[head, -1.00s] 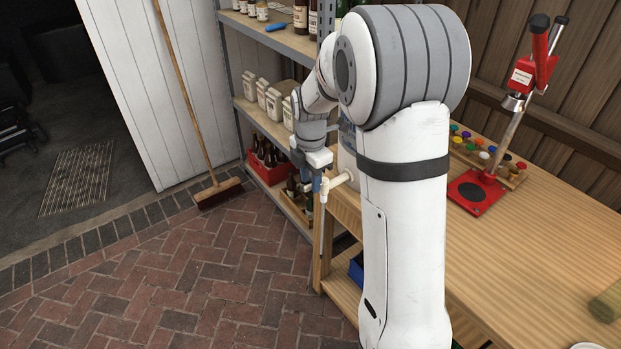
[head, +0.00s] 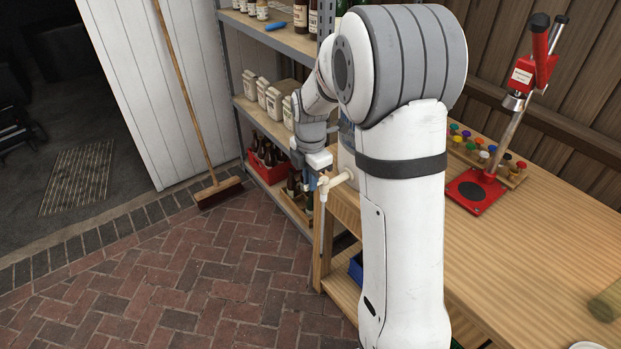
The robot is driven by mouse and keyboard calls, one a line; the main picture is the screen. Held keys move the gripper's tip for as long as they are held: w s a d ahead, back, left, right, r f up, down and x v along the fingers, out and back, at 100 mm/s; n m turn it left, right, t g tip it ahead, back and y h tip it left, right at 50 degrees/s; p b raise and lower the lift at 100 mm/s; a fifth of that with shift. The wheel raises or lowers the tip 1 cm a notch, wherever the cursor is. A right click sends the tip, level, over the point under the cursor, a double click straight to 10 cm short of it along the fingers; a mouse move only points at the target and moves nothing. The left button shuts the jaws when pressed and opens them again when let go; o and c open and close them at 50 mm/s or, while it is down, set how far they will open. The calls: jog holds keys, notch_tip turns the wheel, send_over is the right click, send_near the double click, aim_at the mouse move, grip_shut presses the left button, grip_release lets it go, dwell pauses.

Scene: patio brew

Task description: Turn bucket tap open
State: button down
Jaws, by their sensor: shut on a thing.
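The bucket tap (head: 341,180) is a cream-coloured spout that sticks out to the left from the bucket, past the table's edge. A thin pale tube hangs down from its outer end. The bucket (head: 347,150) is mostly hidden behind my arm; only a whitish strip of it shows. My gripper (head: 318,184) is at the outer end of the tap, pointing down, with its bluish fingers shut on the tap there. The tap's handle is too small and covered to make out, so I cannot tell how far it is turned.
The wooden table (head: 540,240) carries a red bottle capper (head: 480,190) and a rack of coloured caps (head: 505,172). A metal shelf (head: 262,120) with bottles and cartons stands behind my gripper. A broom (head: 218,191) leans on the white wall. The brick floor is clear at left.

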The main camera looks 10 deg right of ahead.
jog(key=shift+w+a+m, duration=0.1)
jog(key=shift+w+m, duration=0.05)
jog(key=shift+m, duration=0.35)
jog(key=c, duration=1.5)
grip_release()
jog(key=shift+r, duration=3.9)
